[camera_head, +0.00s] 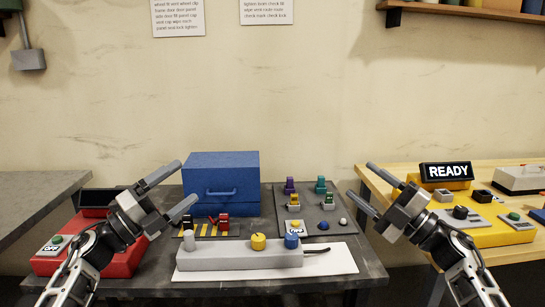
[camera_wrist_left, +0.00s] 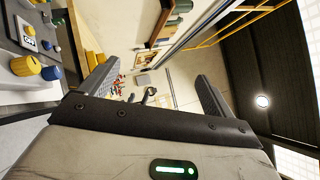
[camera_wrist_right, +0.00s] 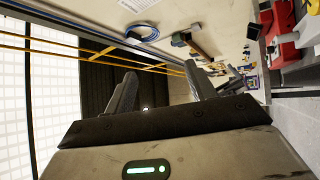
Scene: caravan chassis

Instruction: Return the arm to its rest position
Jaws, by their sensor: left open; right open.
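My left gripper (camera_head: 178,190) is open and empty, raised over the left part of the table in the head view. Its open fingers also show in the left wrist view (camera_wrist_left: 155,90), with nothing between them. My right gripper (camera_head: 366,191) is open and empty, raised between the middle table and the wooden bench on the right. Its two spread fingers show in the right wrist view (camera_wrist_right: 162,95). Neither gripper touches anything that I can see. Both wrist views look sideways across the room.
The dark table holds a blue box (camera_head: 225,163), a grey block with knobs (camera_head: 240,260), a grey board (camera_head: 279,215) and a red unit (camera_head: 125,262). A yellow unit with a READY sign (camera_head: 447,171) is on the wooden bench (camera_head: 387,188). A grey counter (camera_head: 40,195) is at left.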

